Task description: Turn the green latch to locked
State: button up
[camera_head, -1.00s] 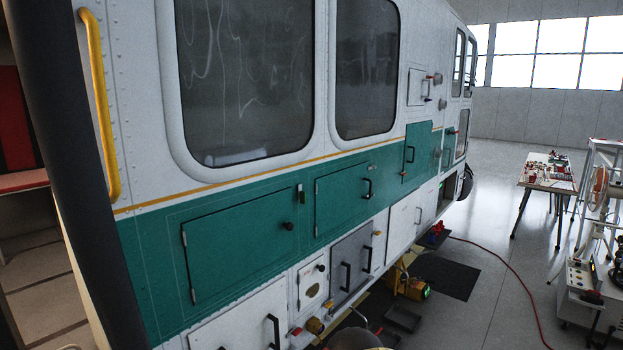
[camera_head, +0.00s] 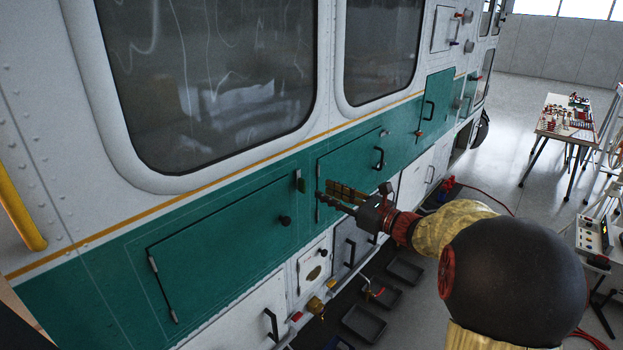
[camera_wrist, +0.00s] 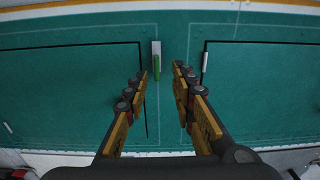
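The green latch (camera_head: 301,185) is a small upright piece on the green side of the helicopter, between two green hatch doors. In the wrist view the latch (camera_wrist: 156,66) has a pale plate at its top, and its green part points straight down. My gripper (camera_head: 325,191) is extended toward the side panel, to the right of the latch in the head view. In the wrist view my gripper (camera_wrist: 159,72) is open and empty, one finger on each side of the latch's line. A gap to the latch seems to remain; its exact depth cannot be told.
The left hatch door (camera_head: 225,245) has a black knob (camera_head: 285,221), and the right hatch door (camera_head: 345,158) has a black handle (camera_head: 378,157). Grey trays (camera_head: 364,324) lie on the floor below. A cluttered table (camera_head: 568,122) stands at the far right, with open floor before it.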

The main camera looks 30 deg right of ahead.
aim_at(305, 184)
jog(key=x, duration=0.4)
jog(key=p+x, duration=0.1)
jog(key=x, duration=0.2)
jog(key=shift+w+a, duration=0.25)
jog(key=shift+a, duration=0.1)
jog(key=shift+c, duration=1.2)
jog(key=c, duration=0.4)
grip_shut()
